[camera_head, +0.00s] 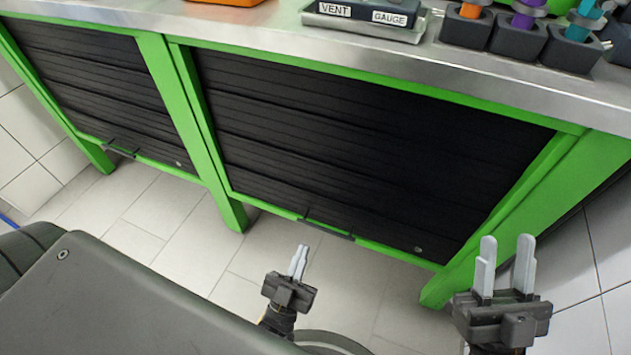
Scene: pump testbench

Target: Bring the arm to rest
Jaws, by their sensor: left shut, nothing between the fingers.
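My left gripper (300,258) is low in front of the bench, over the tiled floor. Its two light grey fingers are together with nothing between them. My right gripper (506,262) is at the lower right, in front of the bench's right green leg. Its two fingers point up, stand apart and have nothing between them. Both grippers are clear of the bench top and touch nothing that I can see. Most of both arms is out of the picture.
The bench (330,47) has a steel top, green frame and dark shutters (350,140). On it are a block labelled VENT and GAUGE (362,14), dark holders (517,38) with coloured parts, and an orange item (228,2). Tiled floor (160,215) is free in front.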

